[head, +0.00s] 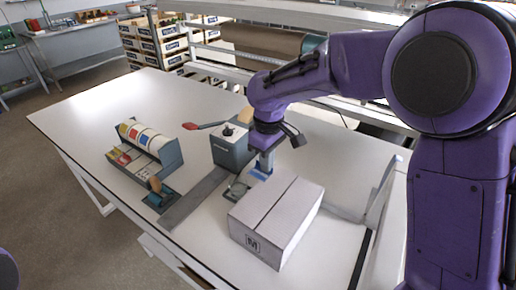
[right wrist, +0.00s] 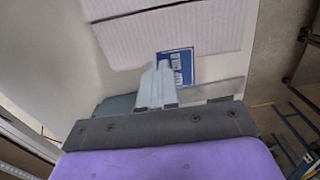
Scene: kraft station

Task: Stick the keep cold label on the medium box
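The medium box (head: 277,221) is a closed pale carton with an M mark on its front side and a seam along its top. It stands on the table; its top also shows in the right wrist view (right wrist: 165,35). My right gripper (head: 263,164) is just behind the box's far left edge. Its fingers (right wrist: 155,85) look closed together on a blue label with white print (right wrist: 178,66), which I take for the keep cold label. The label also shows in the head view (head: 261,174), apart from the box top as far as I can tell. My left gripper is out of view.
A label dispenser (head: 146,139) with several coloured rolls stands on the left of the table (head: 95,113). A grey machine with a red-handled lever (head: 231,147) stands left of my right gripper. An upright panel (head: 383,190) is right of the box.

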